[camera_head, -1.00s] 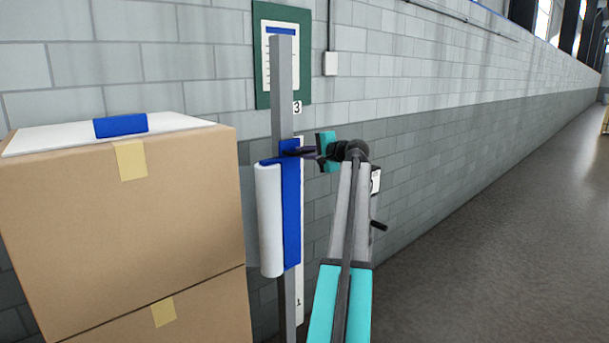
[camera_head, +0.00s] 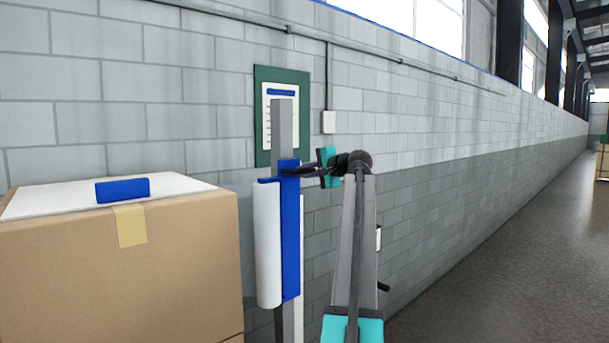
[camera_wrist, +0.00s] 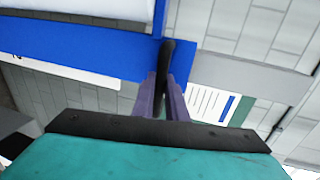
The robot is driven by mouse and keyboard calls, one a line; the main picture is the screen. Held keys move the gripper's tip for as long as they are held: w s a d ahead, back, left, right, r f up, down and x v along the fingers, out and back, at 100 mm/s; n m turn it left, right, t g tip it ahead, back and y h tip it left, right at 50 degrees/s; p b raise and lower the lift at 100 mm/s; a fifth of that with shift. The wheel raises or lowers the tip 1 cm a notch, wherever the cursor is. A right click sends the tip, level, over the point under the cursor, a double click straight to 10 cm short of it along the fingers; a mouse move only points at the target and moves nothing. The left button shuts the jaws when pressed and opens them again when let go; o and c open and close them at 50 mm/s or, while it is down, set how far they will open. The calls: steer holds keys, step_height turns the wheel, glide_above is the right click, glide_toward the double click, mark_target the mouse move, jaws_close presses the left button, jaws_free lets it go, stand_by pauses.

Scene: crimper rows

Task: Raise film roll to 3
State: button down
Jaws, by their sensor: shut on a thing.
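The white film roll (camera_head: 268,245) hangs upright on the left side of a blue carriage (camera_head: 291,235) on a grey vertical post (camera_head: 284,125). My gripper (camera_head: 303,170) is at the carriage's upper right. In the wrist view its two fingers (camera_wrist: 165,95) are shut on a dark handle (camera_wrist: 166,65) beside the blue carriage (camera_wrist: 115,65). The roll (camera_wrist: 85,8) shows at that view's top edge. A white scale strip (camera_wrist: 65,75) lies behind the carriage, with a small mark near its left end. The number 3 is not visible in the head view.
Stacked cardboard boxes (camera_head: 120,275) stand close at the left, with a white sheet and blue block (camera_head: 123,190) on top. A green board (camera_head: 262,115) hangs on the block wall behind the post. Open floor (camera_head: 500,240) lies to the right.

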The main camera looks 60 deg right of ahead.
steer(key=shift+r, duration=0.4)
steer(key=c, duration=1.8)
jaws_free()
steer(key=shift+o, duration=0.2)
steer(key=shift+f, duration=0.1)
steer(key=shift+s, duration=0.1)
steer(key=shift+b+v, duration=0.5)
steer(key=shift+v, duration=0.3)
steer(key=b+v, duration=0.4)
steer(key=v, duration=0.8)
steer(key=shift+s, duration=0.1)
